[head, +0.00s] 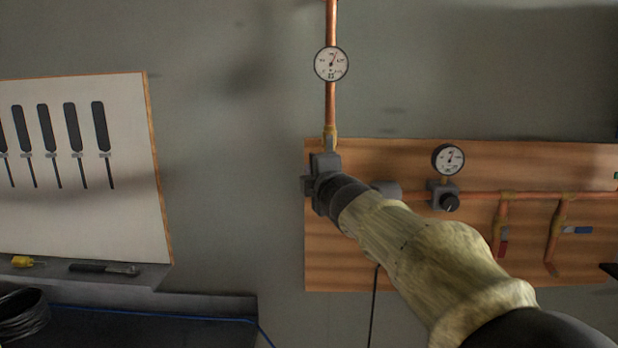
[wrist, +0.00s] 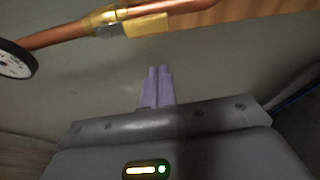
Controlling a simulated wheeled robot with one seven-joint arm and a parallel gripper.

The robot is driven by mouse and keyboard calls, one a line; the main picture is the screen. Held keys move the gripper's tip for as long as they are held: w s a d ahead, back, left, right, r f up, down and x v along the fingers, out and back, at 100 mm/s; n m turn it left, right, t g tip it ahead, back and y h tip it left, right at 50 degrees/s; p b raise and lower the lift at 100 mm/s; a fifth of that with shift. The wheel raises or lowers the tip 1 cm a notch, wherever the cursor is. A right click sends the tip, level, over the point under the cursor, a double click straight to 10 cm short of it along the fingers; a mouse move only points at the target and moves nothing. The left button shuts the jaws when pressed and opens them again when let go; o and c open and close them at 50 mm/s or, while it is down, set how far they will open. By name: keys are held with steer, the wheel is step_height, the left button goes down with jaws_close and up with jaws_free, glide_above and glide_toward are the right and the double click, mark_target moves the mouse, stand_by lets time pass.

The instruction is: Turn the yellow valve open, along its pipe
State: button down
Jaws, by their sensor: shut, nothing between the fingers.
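The yellow valve handle (wrist: 147,25) shows in the wrist view at the top, beside the brass valve body (wrist: 105,17) on a copper pipe. The handle looks roughly in line with the pipe there. My gripper (wrist: 157,72) is shut and empty, its fingertips below the handle in the picture with a visible gap. In the head view the valve's brass body (head: 330,133) sits low on the vertical pipe (head: 331,105). My gripper (head: 323,170) is just below it; its fingers are not clear there, and the handle is largely hidden.
A gauge (head: 331,64) sits on the pipe above the valve. A wooden board (head: 400,155) carries another gauge (head: 448,159), a black knob (head: 449,203), and red (head: 504,240) and blue (head: 578,230) valve handles. A tool board (head: 75,190) stands left; bare wall lies between.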

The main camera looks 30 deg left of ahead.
steer(key=b+v, duration=0.2)
steer(key=v, duration=0.4)
steer(key=shift+s+b, duration=0.4)
steer(key=shift+w+f, duration=0.1)
steer(key=shift+w, duration=0.05)
steer(key=w+d+f+m+g+h+p, duration=0.15)
steer(key=d+f+m+h, duration=0.25)
steer(key=d+f+m, duration=0.45)
steer(key=w+d+f+m+g+h+p, duration=0.1)
steer(key=d+f+m+h+p, duration=0.3)
steer(key=d+f, duration=0.75)
steer(key=s+d+f+m+g+h+p, duration=0.1)
steer(key=s+d+f+m+g, duration=0.1)
steer(key=s+d+f+m, duration=0.2)
steer(key=s+d+f+m+g+h+p, duration=0.1)
steer(key=s+d+f+m+g, duration=0.2)
steer(key=s+d, duration=0.6)
steer(key=s+d+f+m+g+h+p, duration=0.1)
steer(key=s+d+f+m+g+h, duration=0.1)
steer(key=s+d+f+m, duration=0.3)
steer(key=s+d+m+g, duration=0.1)
steer(key=s+d+m, duration=0.1)
steer(key=d, duration=0.1)
steer(key=shift+m+p, duration=0.3)
steer(key=shift+m, duration=0.05)
